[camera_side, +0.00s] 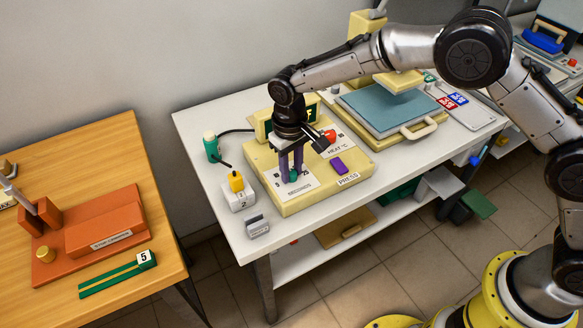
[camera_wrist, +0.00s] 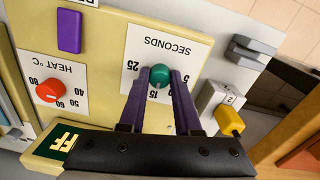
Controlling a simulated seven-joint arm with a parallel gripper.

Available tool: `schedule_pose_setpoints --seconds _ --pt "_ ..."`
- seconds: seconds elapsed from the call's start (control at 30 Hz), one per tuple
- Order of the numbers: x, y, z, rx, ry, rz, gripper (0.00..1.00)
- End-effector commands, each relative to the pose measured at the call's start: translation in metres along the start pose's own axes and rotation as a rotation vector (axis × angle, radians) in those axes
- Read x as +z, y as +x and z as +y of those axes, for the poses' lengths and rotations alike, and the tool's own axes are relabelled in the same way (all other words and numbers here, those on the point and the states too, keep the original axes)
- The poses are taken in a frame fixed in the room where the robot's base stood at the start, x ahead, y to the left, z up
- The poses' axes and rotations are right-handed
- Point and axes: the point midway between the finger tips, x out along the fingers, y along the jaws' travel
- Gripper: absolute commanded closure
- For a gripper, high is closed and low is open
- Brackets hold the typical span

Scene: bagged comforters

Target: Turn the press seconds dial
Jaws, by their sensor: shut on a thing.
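The seconds dial is a small green knob (camera_wrist: 159,76) on a white plate marked SECONDS, on the cream press control box (camera_side: 327,193). In the wrist view the numbers 25 and 15 show beside it. My gripper (camera_wrist: 158,82) has its two purple fingers shut on the green dial, one on each side. In the side view my gripper (camera_side: 291,180) points straight down over the seconds plate, and the dial (camera_side: 293,176) shows partly between the fingers. The exact dial setting cannot be read, as the fingers hide part of the scale.
A red heat dial (camera_wrist: 49,91) and a purple button (camera_wrist: 69,31) share the box. A yellow plug (camera_side: 236,181) in a white socket block, a green cylinder (camera_side: 211,147) and a grey clip holder (camera_side: 257,226) stand to the left. The press plate (camera_side: 390,106) is behind right.

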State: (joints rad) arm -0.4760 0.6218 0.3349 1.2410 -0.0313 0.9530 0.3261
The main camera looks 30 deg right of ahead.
Motion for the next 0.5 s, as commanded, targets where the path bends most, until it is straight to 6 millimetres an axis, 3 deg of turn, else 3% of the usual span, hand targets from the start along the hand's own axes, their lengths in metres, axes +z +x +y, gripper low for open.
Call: schedule_pose_setpoints --seconds 0.47,0.5 --pt "-0.0009 -0.0025 -0.0002 -0.001 0.011 0.003 1.00" --pt "-0.0010 -0.0025 -0.0002 -0.001 0.011 0.004 0.61"
